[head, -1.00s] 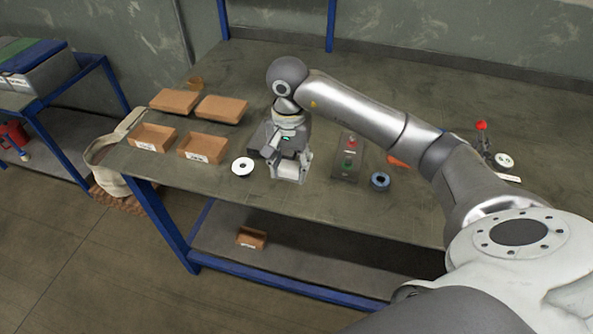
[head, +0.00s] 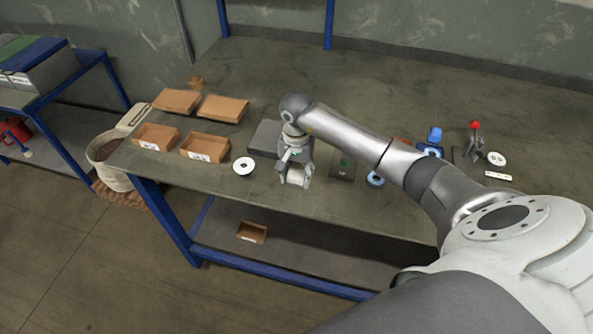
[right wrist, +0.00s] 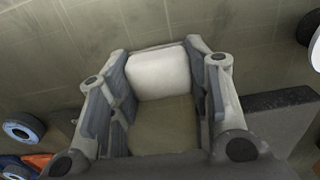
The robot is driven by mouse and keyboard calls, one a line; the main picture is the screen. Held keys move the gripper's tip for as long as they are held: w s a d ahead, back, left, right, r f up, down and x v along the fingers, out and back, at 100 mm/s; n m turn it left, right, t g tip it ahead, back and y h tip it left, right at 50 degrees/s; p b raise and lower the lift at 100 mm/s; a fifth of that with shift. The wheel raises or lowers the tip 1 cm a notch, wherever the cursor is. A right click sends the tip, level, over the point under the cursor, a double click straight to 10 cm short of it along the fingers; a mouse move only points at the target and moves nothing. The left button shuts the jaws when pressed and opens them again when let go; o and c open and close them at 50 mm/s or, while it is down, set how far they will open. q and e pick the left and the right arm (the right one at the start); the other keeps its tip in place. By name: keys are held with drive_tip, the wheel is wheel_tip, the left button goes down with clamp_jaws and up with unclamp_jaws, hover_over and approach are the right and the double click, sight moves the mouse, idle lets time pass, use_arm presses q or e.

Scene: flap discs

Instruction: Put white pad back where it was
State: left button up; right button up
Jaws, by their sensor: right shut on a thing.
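My right gripper (head: 297,182) hangs low over the front part of the workbench, fingers down. In the right wrist view, the right gripper (right wrist: 162,85) has its two fingers on either side of the white pad (right wrist: 160,73), a pale block with rounded edges, and is shut on it. Bare bench top shows below the pad in that view; I cannot tell whether the pad touches the bench. In the head view the pad is hard to tell from the pale gripper parts. My left gripper is not in view.
A white disc (head: 243,166) lies left of the gripper, and a dark grey block (head: 265,138) behind it. To the right are a button box (head: 342,165) and a blue disc (head: 376,179). Cardboard bins (head: 205,148) stand left. A red-knobbed clamp (head: 475,142) stands far right.

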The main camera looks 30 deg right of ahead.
sight(297, 173)
drive_tip(key=shift+f, duration=0.1)
drive_tip(key=o, duration=0.5)
drive_tip(key=shift+f, duration=0.1)
drive_tip(key=o, duration=0.5)
drive_tip(key=shift+r, duration=0.25)
drive_tip(key=shift+w+r, duration=0.1)
drive_tip(key=shift+r, duration=0.25)
wheel_tip(297, 173, up, 11)
drive_tip(key=b, duration=0.3)
drive_tip(key=shift+r+b, duration=0.15)
drive_tip(key=shift+b, duration=0.2)
